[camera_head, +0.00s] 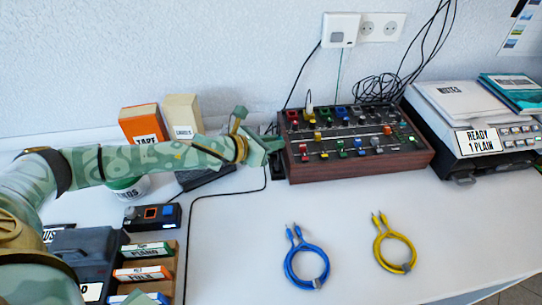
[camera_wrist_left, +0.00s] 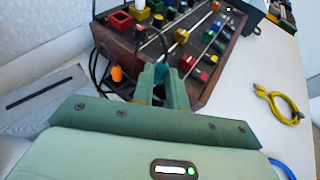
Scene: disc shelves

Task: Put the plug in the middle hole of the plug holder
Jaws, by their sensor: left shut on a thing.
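My left gripper (camera_head: 272,143) reaches in from the left and points at the left end of the wooden-sided mixer (camera_head: 360,170). In the left wrist view its two green fingers (camera_wrist_left: 164,80) are closed on a small teal piece, which I take to be the plug (camera_wrist_left: 161,70); the fingers hide most of it. The tips are close to the mixer's side (camera_wrist_left: 122,50); whether the plug touches anything cannot be told. I cannot clearly make out the plug holder or its middle hole.
Black cables (camera_head: 298,85) run along the wall and behind the mixer. An orange box (camera_head: 143,125) stands left of my gripper. A blue cable (camera_head: 306,262) and a yellow cable (camera_head: 395,250) lie on clear white tabletop in front. A printer (camera_head: 470,115) stands right.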

